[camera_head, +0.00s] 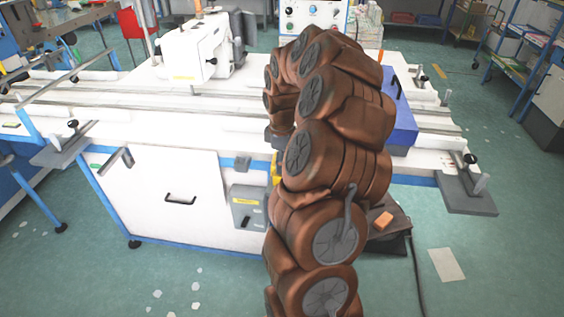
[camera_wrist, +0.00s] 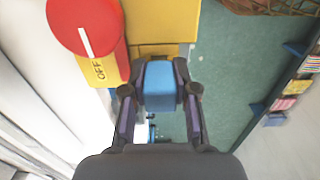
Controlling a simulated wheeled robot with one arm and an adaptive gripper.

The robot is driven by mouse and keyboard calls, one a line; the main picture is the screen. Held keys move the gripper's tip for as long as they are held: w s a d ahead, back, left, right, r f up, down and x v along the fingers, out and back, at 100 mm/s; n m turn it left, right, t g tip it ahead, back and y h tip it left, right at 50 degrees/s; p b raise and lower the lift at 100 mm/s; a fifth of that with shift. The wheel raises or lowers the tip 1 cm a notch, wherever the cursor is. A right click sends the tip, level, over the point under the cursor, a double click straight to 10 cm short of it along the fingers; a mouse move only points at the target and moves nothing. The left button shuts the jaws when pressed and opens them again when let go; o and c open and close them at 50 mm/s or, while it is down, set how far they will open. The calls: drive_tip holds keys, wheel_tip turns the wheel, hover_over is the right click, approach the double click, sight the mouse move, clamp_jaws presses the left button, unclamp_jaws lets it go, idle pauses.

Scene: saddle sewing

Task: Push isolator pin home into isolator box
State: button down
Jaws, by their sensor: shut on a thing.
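In the wrist view a yellow isolator box (camera_wrist: 160,50) shows at the top, with a red round knob (camera_wrist: 82,22) bearing a white line and a yellow plate marked OFF at its left. My gripper (camera_wrist: 160,88) is shut on a blue block (camera_wrist: 160,84), which I take to be the isolator pin's grip. The block sits right at the lower edge of the yellow box. Its far end is hidden, so I cannot tell how deep the pin sits. In the head view my arm hides the gripper and pin; a yellow sliver of the box (camera_head: 276,168) shows beside it.
A white bench with long rails (camera_head: 120,106) carries a sewing machine (camera_head: 195,50). A grey box (camera_head: 248,208) is on its front panel. A blue case (camera_head: 402,125) lies behind my arm.

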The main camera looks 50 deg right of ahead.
drive_tip(key=shift+f, duration=0.1)
drive_tip(key=c, duration=0.8)
unclamp_jaws()
wheel_tip(320, 180, up, 11)
drive_tip(key=shift+d+r, duration=0.1)
drive_tip(key=shift+r, duration=0.4)
